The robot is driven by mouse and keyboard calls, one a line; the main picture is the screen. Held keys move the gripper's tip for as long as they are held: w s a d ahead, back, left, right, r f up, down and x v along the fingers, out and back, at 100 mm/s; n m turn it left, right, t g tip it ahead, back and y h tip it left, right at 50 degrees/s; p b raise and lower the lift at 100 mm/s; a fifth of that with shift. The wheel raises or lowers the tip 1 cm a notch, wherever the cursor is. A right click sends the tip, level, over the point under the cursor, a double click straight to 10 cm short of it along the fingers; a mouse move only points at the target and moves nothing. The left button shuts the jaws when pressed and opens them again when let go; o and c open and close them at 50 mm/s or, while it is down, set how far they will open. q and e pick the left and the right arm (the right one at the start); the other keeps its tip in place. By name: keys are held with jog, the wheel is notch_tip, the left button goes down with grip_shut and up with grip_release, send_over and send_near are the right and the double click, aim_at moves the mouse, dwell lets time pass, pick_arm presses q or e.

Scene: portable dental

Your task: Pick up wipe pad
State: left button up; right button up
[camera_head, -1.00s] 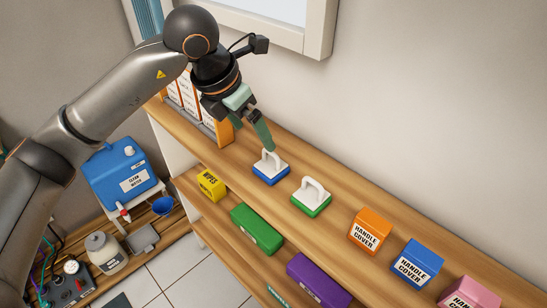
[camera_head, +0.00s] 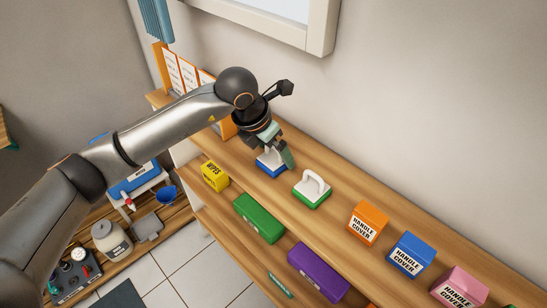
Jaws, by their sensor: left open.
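Two wipe pads with white handles stand on the upper wooden shelf. The blue-based wipe pad (camera_head: 267,169) is partly hidden by my left gripper (camera_head: 279,160), which is low over it with its jaws open. One finger shows at the pad's right side. The other finger is mostly hidden, and I cannot tell whether the gripper touches the handle. The green-based wipe pad (camera_head: 312,190) stands free just to the right. My right gripper is not in view.
Orange (camera_head: 367,223), blue (camera_head: 411,254) and pink (camera_head: 460,287) handle cover boxes stand along the shelf to the right. A yellow wipes box (camera_head: 215,176), green box (camera_head: 259,218) and purple box (camera_head: 318,273) sit on the lower shelf. The wall is close behind.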

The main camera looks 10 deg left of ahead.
pick_arm(q)
jog(key=shift+c, duration=0.2)
jog(key=c, duration=1.2)
jog(key=shift+o, duration=0.2)
jog(key=shift+r, duration=0.1)
jog(key=shift+r, duration=0.5)
notch_tip(320, 180, up, 2)
jog(key=shift+s+r+b, duration=0.15)
jog(key=shift+r+b, duration=0.05)
jog(key=shift+b, duration=0.15)
jog(key=s+a+r+b, duration=0.2)
jog(key=s+r+b, duration=0.1)
jog(key=s+r, duration=0.6)
jog(key=s, duration=0.4)
jog(key=shift+s+a+r, duration=0.15)
jog(key=shift+s+r, duration=0.1)
jog(key=shift+s, duration=0.05)
